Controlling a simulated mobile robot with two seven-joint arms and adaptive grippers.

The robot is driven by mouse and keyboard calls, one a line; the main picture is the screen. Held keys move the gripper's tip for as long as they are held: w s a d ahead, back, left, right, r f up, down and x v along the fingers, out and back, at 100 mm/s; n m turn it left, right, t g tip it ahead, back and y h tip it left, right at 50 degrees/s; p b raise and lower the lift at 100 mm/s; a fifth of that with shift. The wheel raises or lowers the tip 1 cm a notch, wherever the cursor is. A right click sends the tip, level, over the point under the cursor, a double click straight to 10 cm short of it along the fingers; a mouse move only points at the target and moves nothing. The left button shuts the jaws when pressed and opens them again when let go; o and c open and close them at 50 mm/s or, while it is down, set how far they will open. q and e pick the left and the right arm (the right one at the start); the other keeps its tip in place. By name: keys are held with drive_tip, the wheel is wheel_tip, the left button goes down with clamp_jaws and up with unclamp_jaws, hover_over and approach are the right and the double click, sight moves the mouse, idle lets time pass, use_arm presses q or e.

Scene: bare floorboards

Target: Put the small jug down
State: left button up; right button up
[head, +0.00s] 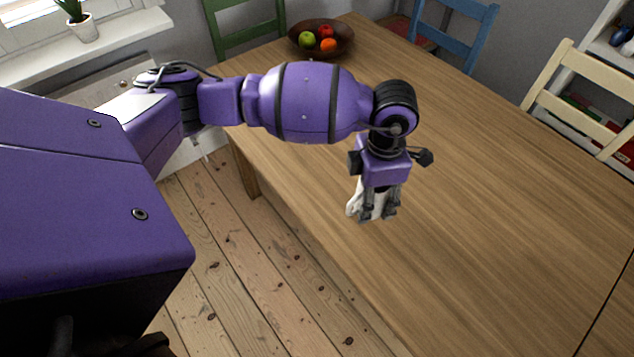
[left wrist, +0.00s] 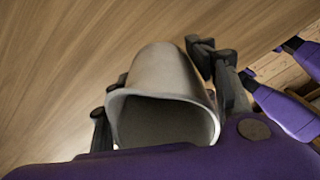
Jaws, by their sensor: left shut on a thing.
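The small jug (head: 366,203) is white and sits between the fingers of my left gripper (head: 377,212), which is shut on it. In the head view most of the jug is hidden behind the fingers. It is over the near left edge of the wooden table (head: 480,200); I cannot tell whether it touches the top. In the left wrist view the jug (left wrist: 165,85) shows its open mouth towards the camera, with a finger of the left gripper (left wrist: 160,95) on each side. My right gripper is not in view.
A dark bowl (head: 345,47) of fruit stands at the table's far left corner. A green chair (head: 245,40), a blue chair (head: 455,30) and a cream chair (head: 575,105) stand around the table. The table's middle and right are clear. A potted plant (head: 80,28) stands on the windowsill.

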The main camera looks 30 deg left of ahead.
use_arm(q)
drive_tip(key=shift+w+a+f, duration=0.15)
drive_tip(key=shift+a+f, duration=0.4)
drive_tip(key=shift+f, duration=0.1)
drive_tip(key=shift+w+a+f, duration=0.15)
drive_tip(key=shift+a+f, duration=0.4)
drive_tip(key=shift+f, duration=0.05)
drive_tip(key=shift+w+a+f, duration=0.1)
drive_tip(key=shift+f, duration=1.55)
drive_tip(key=shift+f, duration=0.15)
drive_tip(key=o, duration=1.3)
wheel_tip(320, 180, up, 12)
drive_tip(key=shift+w+r, duration=0.1)
drive_tip(key=shift+r, duration=0.05)
